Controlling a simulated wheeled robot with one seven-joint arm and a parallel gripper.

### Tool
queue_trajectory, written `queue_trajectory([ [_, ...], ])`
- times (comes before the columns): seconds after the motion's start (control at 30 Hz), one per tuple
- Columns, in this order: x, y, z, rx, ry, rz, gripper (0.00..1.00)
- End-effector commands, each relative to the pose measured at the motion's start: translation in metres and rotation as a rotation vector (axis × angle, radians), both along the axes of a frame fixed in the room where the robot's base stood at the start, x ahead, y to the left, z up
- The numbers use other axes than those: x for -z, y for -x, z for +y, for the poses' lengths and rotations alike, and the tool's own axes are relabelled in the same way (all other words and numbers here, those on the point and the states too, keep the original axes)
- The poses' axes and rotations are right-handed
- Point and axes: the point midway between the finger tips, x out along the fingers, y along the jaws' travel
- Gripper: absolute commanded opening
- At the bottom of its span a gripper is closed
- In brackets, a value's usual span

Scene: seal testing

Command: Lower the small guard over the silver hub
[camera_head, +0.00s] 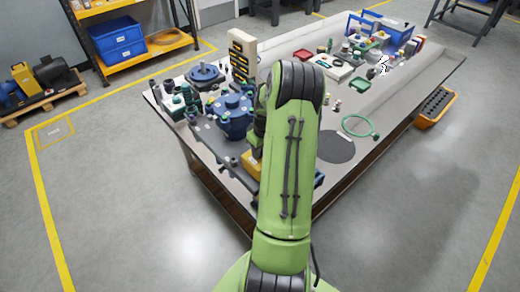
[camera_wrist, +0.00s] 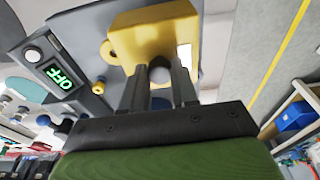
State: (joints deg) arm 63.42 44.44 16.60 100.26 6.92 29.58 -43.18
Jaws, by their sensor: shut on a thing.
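The yellow guard (camera_wrist: 155,30) fills the upper middle of the wrist view, with a rounded lug on its left side. My gripper (camera_wrist: 159,68) is shut at its near edge, with a grey round knob (camera_wrist: 160,74) between the fingers. In the head view the yellow guard (camera_head: 252,163) shows partly at the bench's near left edge, beside my green arm. My gripper is hidden behind the arm there. I cannot make out the silver hub in either view, nor whether the guard is raised or seated.
A blue machine (camera_head: 234,117) and a beige indicator tower (camera_head: 243,55) stand close to my arm. A black disc (camera_head: 337,147) and a green ring (camera_head: 361,126) lie right.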

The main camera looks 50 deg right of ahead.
Motion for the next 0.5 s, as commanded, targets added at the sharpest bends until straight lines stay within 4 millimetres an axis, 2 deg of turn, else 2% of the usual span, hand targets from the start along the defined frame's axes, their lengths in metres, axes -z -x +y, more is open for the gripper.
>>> queue_trajectory([
  [0.5, 0.0095, -0.0002, -0.0005, 0.0, 0.002, -0.001, 0.0],
])
